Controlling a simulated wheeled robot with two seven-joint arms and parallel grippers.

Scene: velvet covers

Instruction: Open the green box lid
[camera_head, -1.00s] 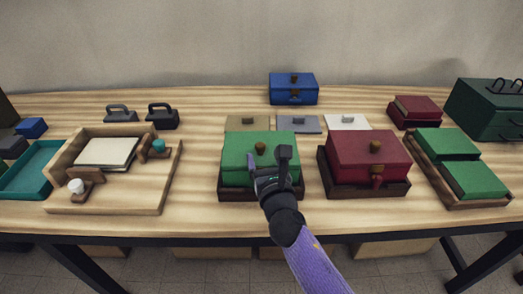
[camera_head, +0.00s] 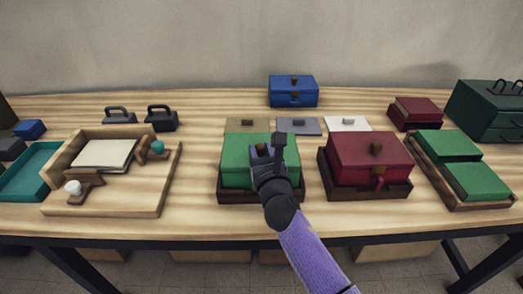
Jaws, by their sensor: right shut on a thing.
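The green box (camera_head: 236,166) sits in a dark wooden tray (camera_head: 233,196) near the front middle of the table. Its lid lies flat on it and looks closed. My right gripper (camera_head: 268,151) is over the middle of the lid, shut on the lid's brown knob. The knob is mostly hidden by the gripper. My right arm comes in from the lower right and covers the box's front right part. My left gripper is not in view.
A red box (camera_head: 353,150) with a brown knob stands in its own tray just right. A wooden tray (camera_head: 160,190) with paper and small tools is at left. A blue box (camera_head: 293,91) stands behind. Flat plates (camera_head: 298,126) lie behind the green box.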

